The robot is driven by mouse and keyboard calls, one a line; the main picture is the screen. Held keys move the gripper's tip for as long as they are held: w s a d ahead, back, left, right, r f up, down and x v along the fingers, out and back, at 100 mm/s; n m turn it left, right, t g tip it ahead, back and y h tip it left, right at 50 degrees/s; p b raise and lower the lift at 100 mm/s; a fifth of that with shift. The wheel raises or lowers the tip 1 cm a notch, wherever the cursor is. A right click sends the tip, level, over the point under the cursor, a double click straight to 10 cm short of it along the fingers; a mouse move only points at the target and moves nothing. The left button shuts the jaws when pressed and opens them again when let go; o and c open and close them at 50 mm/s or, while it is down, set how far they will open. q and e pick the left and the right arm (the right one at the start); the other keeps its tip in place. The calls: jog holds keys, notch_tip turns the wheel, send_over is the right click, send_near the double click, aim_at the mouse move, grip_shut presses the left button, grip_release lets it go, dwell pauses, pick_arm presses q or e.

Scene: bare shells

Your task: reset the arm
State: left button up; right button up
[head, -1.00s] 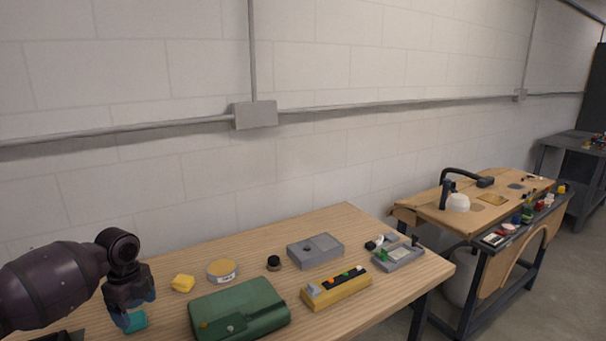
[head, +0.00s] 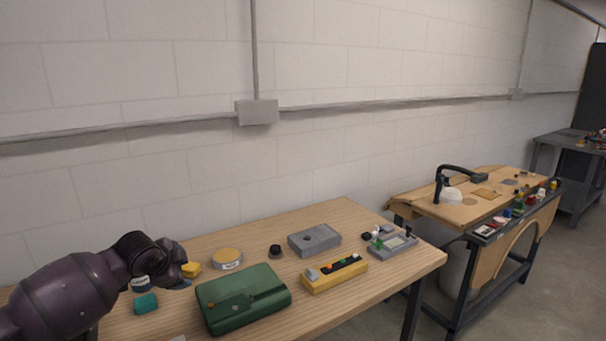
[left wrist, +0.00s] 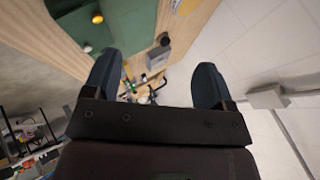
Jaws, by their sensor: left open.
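My left gripper (head: 183,285) is over the left part of the wooden table (head: 330,221) in the head view, beside a yellow block (head: 191,270) and a teal block (head: 146,304). In the left wrist view its two dark fingers (left wrist: 155,85) stand wide apart with nothing between them. The arm partly covers the yellow block. My right gripper is in neither view.
A green case (head: 243,298), a round yellow-topped tin (head: 228,259), a black knob (head: 275,251), a grey box (head: 314,240), a yellow strip with buttons (head: 335,275) and a grey device (head: 392,244) are on the table. A second workbench (head: 470,213) stands at right.

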pick_arm(q)
jog(key=s+d+f+n+t+h, duration=0.3)
jog(key=s+d+f+n+t, duration=0.25)
jog(key=s+d, duration=0.35)
jog(key=s+a+f+n+y, duration=0.1)
jog(key=s+a+f+n, duration=0.1)
jog(key=s+f, duration=0.3)
jog(key=s+a+f+n+g+y, duration=0.1)
jog(key=s+f, duration=0.5)
jog(key=s, duration=0.8)
jog(key=s+a+f+n+g+y, duration=0.1)
jog(key=s+a+f+n+y, duration=0.1)
jog(key=s, duration=0.7)
notch_tip(320, 180, down, 3)
jog(key=a+n, duration=0.1)
jog(key=n, duration=0.1)
jog(key=shift+s+a+f+n+y, duration=0.15)
jog(key=shift+s+a+n+y, duration=0.15)
jog(key=shift+a+n, duration=0.05)
